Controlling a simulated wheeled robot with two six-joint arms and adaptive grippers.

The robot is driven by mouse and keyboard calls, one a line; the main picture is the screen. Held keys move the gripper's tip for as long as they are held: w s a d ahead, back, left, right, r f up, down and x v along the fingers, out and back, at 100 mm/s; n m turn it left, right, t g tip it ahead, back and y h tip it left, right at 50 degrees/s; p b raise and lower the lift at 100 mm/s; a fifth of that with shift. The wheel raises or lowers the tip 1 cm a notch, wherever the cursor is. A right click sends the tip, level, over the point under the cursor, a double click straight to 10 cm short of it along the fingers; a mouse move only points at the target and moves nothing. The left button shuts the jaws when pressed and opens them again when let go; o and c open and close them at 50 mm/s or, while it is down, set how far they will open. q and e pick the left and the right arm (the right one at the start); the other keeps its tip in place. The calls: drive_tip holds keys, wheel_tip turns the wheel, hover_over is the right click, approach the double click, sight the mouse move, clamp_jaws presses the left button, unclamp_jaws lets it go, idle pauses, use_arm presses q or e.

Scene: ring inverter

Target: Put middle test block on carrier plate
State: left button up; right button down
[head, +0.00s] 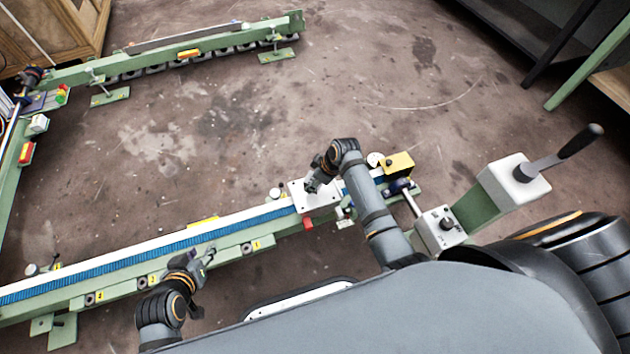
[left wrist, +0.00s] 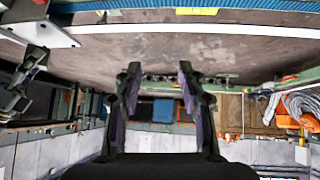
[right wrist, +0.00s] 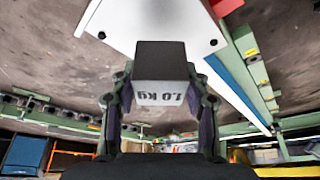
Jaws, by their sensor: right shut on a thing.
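The test block (right wrist: 162,75), dark on one face and light grey with "1.0 kg" on another, is between the fingers of my right gripper (right wrist: 163,100), which is shut on it. The white carrier plate (right wrist: 125,22) lies just beyond the block in the right wrist view. In the head view, the right gripper (head: 314,184) is over the carrier plate (head: 322,200) and hides the block. I cannot tell whether block and plate touch. My left gripper (head: 205,257) is beside the conveyor; in the left wrist view (left wrist: 158,80) it is open and empty.
A green-framed conveyor with a blue belt (head: 150,248) runs left from the plate. A control box (head: 440,230) and a lever post (head: 515,180) stand to the right. Another green rail (head: 150,58) stands at the back left. The floor between is clear.

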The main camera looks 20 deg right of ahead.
drive_tip(key=shift+w+f+b, duration=0.2)
drive_tip(key=shift+f+b, duration=0.25)
drive_tip(key=shift+f, duration=0.5)
use_arm(q)
drive_tip(key=w+r+t, duration=0.6)
drive_tip(key=w+r, duration=0.3)
drive_tip(key=r, duration=0.3)
drive_tip(key=shift+a+r+t+b, duration=0.25)
drive_tip(key=shift+a+t+b, duration=0.05)
drive_tip(key=shift+a+t, duration=0.15)
use_arm(e)
drive_tip(key=shift+f, duration=0.65)
drive_tip(key=c, duration=0.7)
unclamp_jaws()
drive_tip(key=shift+s+f, duration=0.1)
drive_tip(key=shift+f, duration=0.05)
drive_tip(key=shift+o, duration=0.2)
